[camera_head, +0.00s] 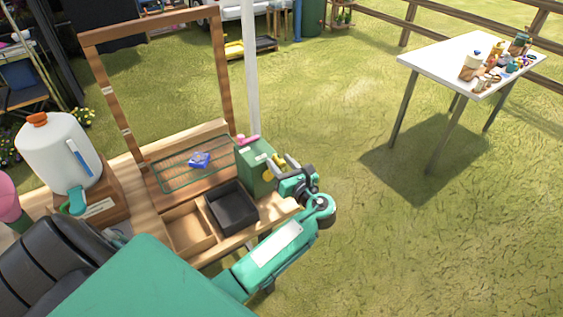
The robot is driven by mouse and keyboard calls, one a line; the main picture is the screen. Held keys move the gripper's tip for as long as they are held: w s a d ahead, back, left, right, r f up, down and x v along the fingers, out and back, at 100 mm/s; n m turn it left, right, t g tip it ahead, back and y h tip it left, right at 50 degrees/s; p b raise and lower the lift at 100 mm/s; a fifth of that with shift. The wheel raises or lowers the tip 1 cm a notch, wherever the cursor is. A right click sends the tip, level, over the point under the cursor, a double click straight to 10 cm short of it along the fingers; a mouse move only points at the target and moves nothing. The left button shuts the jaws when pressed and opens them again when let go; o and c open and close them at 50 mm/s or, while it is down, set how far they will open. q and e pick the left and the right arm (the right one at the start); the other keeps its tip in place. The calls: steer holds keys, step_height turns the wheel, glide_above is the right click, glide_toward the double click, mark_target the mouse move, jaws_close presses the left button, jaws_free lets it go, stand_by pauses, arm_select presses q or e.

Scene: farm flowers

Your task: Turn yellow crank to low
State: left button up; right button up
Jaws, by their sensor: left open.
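A green box (250,173) stands at the right end of the wooden workbench. A small yellow part (267,173), which looks like the yellow crank, is on its right side, partly hidden by my gripper. Its setting and any low mark are too small to read. My left gripper (283,163) is open at the right side of the box, close to the yellow part. I cannot tell whether they touch. My right gripper is out of view.
A black tray (232,207) and a wooden tray (189,230) lie before the box. A blue item (199,160) rests on a green wire rack (172,177). A white jug (58,150) stands at left. A white post (251,70) rises behind the box.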

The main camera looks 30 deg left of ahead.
arm_select(q)
jaws_close()
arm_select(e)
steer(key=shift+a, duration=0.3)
arm_select(q)
steer(key=s+n, duration=0.1)
steer(key=n, duration=0.1)
steer(key=s+a+n, duration=0.1)
steer(key=shift+s+r+n+p, duration=0.1)
steer(key=shift+r+n+p, duration=0.05)
steer(key=shift+n+p, duration=0.25)
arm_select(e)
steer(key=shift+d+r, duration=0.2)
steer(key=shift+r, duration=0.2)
arm_select(q)
jaws_free()
